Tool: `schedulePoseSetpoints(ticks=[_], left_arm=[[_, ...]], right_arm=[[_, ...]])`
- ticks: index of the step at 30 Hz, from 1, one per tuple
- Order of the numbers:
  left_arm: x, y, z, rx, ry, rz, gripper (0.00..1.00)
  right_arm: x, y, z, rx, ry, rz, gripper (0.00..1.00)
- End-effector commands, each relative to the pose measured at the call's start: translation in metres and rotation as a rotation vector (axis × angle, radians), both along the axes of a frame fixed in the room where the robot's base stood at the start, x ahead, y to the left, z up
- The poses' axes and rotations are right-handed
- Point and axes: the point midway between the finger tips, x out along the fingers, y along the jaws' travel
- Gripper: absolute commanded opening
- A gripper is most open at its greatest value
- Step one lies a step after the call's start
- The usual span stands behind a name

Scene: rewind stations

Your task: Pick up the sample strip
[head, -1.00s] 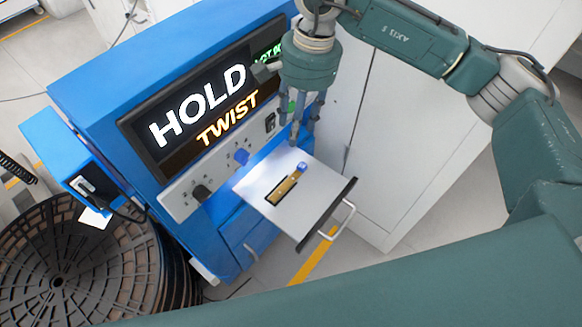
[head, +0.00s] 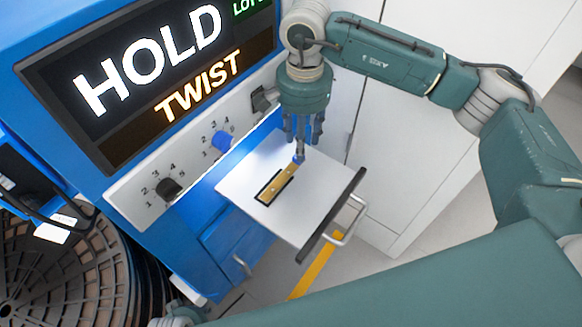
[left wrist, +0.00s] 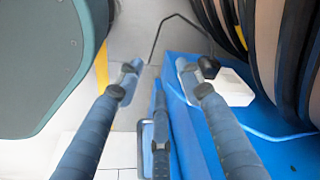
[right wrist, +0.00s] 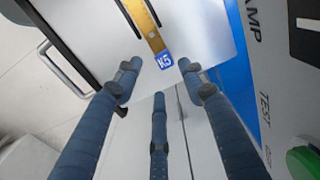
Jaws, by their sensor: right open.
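The sample strip (head: 276,186) is a flat brass-coloured bar with a blue end. It lies partly over a dark slot on the white pulled-out drawer top (head: 245,182). In the right wrist view the strip (right wrist: 147,27) points toward my fingers, and its blue end is marked "K5". My right gripper (head: 302,148) is open and points down at the blue end, its fingertips just over or beside it; contact cannot be told. The right wrist view shows its fingers (right wrist: 157,80) apart with nothing between them. My left gripper (left wrist: 160,75) is open and empty, away from the strip.
The blue machine has a screen (head: 160,75) reading "HOLD" and "TWIST", with knobs (head: 170,188) below. The drawer has a dark front edge and a metal handle (head: 349,222). White cabinets (head: 400,150) stand close on the right. Dark reels (head: 80,265) are at lower left.

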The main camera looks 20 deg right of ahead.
Motion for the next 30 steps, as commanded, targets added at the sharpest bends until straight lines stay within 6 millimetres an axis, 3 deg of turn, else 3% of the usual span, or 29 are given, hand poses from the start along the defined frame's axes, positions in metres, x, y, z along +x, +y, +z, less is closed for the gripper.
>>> schedulePoseSetpoints(ticks=[5, 12, 20, 26, 30], left_arm=[[0.001, 0.0, 0.001, 0.001, -0.001, 0.0, 0.37], [0.004, 0.0, 0.007, 0.0, -0.004, 0.001, 0.37], [0.008, -0.001, 0.012, -0.002, -0.013, 0.001, 0.37], [0.006, -0.001, 0.011, -0.001, -0.01, 0.001, 0.37], [0.005, 0.0, 0.01, -0.001, -0.007, 0.002, 0.37]], right_arm=[[0.001, 0.002, -0.014, 0.0, 0.003, 0.0, 0.41], [0.004, 0.006, -0.049, 0.0, 0.003, 0.0, 0.41], [0.005, 0.006, -0.054, 0.001, -0.001, 0.001, 0.41], [0.005, 0.006, -0.054, 0.001, -0.001, 0.001, 0.03], [0.005, 0.006, -0.054, 0.001, -0.001, 0.001, 0.03]])
